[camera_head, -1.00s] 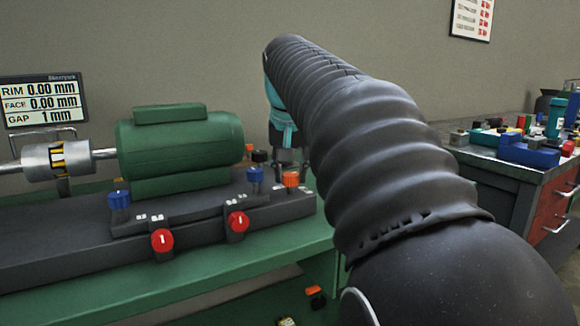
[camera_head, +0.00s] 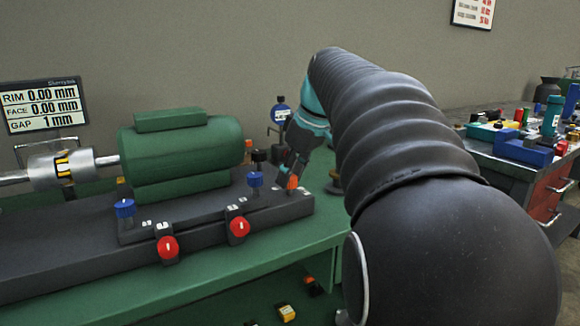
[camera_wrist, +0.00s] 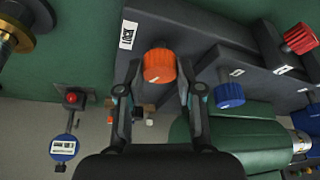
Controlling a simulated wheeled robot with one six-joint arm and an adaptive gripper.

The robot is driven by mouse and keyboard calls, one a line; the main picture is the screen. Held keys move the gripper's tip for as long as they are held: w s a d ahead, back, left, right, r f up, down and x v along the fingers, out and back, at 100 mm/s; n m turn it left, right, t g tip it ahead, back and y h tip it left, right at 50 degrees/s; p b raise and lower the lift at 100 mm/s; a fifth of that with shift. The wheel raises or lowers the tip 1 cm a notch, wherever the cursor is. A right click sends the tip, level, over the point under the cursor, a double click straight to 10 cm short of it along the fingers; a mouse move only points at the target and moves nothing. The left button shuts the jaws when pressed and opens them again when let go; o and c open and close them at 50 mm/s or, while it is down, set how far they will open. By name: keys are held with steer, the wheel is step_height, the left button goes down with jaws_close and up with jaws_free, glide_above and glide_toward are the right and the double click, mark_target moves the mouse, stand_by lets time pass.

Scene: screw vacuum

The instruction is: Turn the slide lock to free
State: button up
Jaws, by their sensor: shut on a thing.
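The orange knob (camera_head: 292,183) sits at the right end of the dark machine base (camera_head: 60,245), beside the green motor (camera_head: 180,155). I take it to be the slide lock. In the wrist view the orange knob (camera_wrist: 159,66) stands between my fingertips, next to a white label (camera_wrist: 128,36) too small to read surely. My gripper (camera_head: 290,176) comes down tilted from the upper right and is shut on the knob. In the wrist view my gripper (camera_wrist: 158,78) has a finger on each side of it. The fingers partly hide the knob in the head view.
Blue knobs (camera_head: 255,180) and red knobs (camera_head: 239,227) stand along the base. A blue dial gauge (camera_head: 281,112) stands behind my gripper. A readout screen (camera_head: 44,104) is at the left. A cluttered workbench (camera_head: 500,160) is at the right.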

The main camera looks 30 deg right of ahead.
steer(key=shift+d+n+g+y+p, duration=0.1)
steer(key=shift+n+g+y+p, duration=0.25)
steer(key=shift+n, duration=0.8)
steer(key=shift+n+g+y, duration=0.15)
steer(key=shift+n+y, duration=0.3)
steer(key=shift+n, duration=0.7)
steer(key=o, duration=1.2)
steer(key=shift+w, duration=0.1)
steer(key=shift+c, duration=0.2)
steer(key=v, duration=1.2)
